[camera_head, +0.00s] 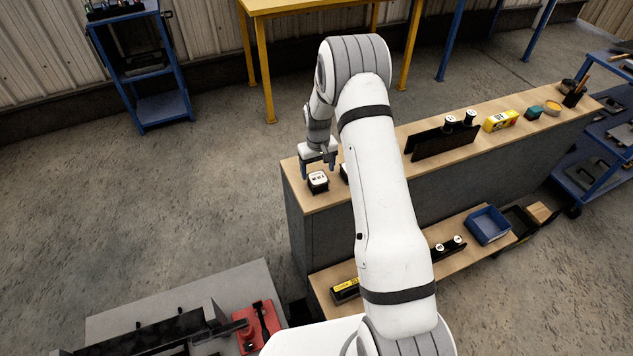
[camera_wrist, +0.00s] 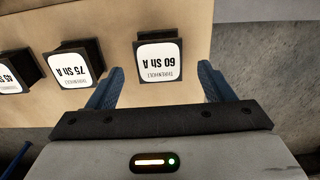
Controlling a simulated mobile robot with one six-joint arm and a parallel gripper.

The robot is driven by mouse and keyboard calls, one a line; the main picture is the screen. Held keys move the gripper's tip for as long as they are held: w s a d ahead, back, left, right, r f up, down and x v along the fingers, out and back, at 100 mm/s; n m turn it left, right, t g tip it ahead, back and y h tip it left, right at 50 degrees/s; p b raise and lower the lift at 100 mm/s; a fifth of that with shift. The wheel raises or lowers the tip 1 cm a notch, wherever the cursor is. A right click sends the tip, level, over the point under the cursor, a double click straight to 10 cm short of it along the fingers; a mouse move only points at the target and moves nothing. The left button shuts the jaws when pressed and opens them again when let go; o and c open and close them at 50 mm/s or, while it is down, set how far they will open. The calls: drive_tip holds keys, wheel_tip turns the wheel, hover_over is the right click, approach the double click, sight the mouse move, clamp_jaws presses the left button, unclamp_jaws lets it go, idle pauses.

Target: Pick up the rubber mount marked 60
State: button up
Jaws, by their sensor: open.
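The rubber mount marked 60 (camera_wrist: 160,60) is a black block with a white label reading "60 Sh A", upside down in the wrist view. It stands on the wooden shelf top near its end. In the head view a white-topped black block (camera_head: 317,181) stands just below my gripper (camera_head: 327,163). In the wrist view my gripper (camera_wrist: 160,84) is open, its blue fingers apart, with the 60 mount ahead of and between them, not held. A mount marked 75 (camera_wrist: 77,65) stands to its left, and one marked 45 (camera_wrist: 12,75) is partly cut off farther left.
The wooden shelf top (camera_head: 304,201) ends close to the 60 mount. Farther along it stand a black rack (camera_head: 443,141), a yellow box (camera_head: 501,121) and small containers. A lower shelf holds a blue bin (camera_head: 488,225). My arm hides part of the top.

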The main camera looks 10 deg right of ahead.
sight(318, 177)
drive_tip(key=shift+w+f+p, duration=0.2)
drive_tip(key=shift+f+p, duration=0.65)
drive_tip(key=shift+f, duration=1.9)
drive_tip(key=shift+c, duration=0.3)
drive_tip(key=c, duration=1)
drive_tip(key=shift+c, duration=0.8)
drive_tip(key=shift+r, duration=0.15)
